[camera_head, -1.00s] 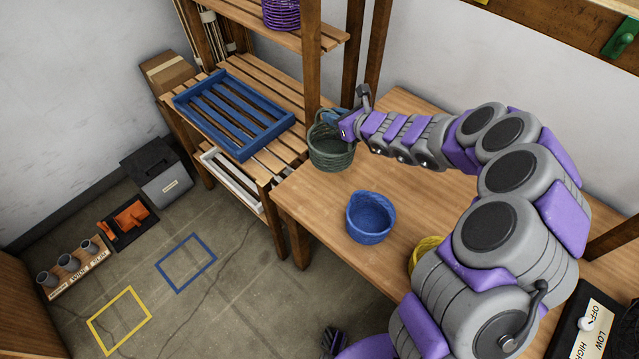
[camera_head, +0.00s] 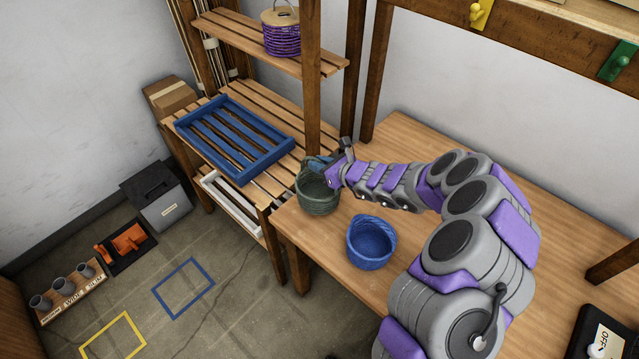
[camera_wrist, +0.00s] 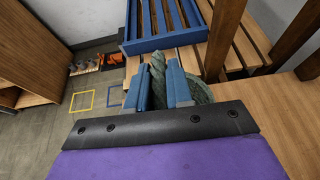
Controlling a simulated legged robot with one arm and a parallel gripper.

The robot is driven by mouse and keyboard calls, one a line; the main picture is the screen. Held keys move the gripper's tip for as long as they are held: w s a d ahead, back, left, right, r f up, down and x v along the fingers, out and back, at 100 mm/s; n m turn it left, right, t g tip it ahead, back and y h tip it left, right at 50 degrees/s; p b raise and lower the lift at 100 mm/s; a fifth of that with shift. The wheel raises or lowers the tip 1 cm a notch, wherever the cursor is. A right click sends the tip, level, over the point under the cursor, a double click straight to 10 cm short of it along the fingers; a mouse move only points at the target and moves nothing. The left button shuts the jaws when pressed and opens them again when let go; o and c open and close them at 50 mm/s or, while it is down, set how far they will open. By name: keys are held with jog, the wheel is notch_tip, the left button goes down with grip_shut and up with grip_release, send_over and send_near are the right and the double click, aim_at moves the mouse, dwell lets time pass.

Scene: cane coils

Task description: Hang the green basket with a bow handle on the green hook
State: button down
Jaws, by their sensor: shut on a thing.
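The green basket (camera_head: 318,195) is at the left end of the wooden table in the head view. My gripper (camera_head: 322,165) is at its top, shut on the bow handle. In the wrist view, the twisted green handle (camera_wrist: 157,75) stands between the two blue fingers of my gripper (camera_wrist: 160,90), with part of the basket (camera_wrist: 200,92) behind them. I cannot tell if the basket touches the table. The green hook (camera_head: 617,60) is on a wooden rail at the upper right of the head view, far from my gripper, with nothing on it.
A blue basket (camera_head: 370,242) stands on the table (camera_head: 420,140), close in front of the green one. A yellow hook (camera_head: 477,13) is on the same rail. A slatted shelf with a blue tray (camera_head: 235,140) stands to the left. A purple coil (camera_head: 282,38) sits above.

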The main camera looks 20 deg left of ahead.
jog(key=shift+f+b, duration=0.7)
jog(key=shift+f, duration=2)
jog(key=shift+f, duration=0.2)
jog(key=c, duration=1)
grip_release()
jog(key=shift+r, duration=0.1)
jog(key=p+v, duration=0.1)
jog(key=v, duration=0.4)
jog(key=p+v, duration=0.2)
jog(key=v, duration=0.4)
jog(key=p+v, duration=0.1)
jog(key=v, duration=0.5)
jog(key=shift+s+d, duration=0.1)
jog(key=shift+s, duration=0.25)
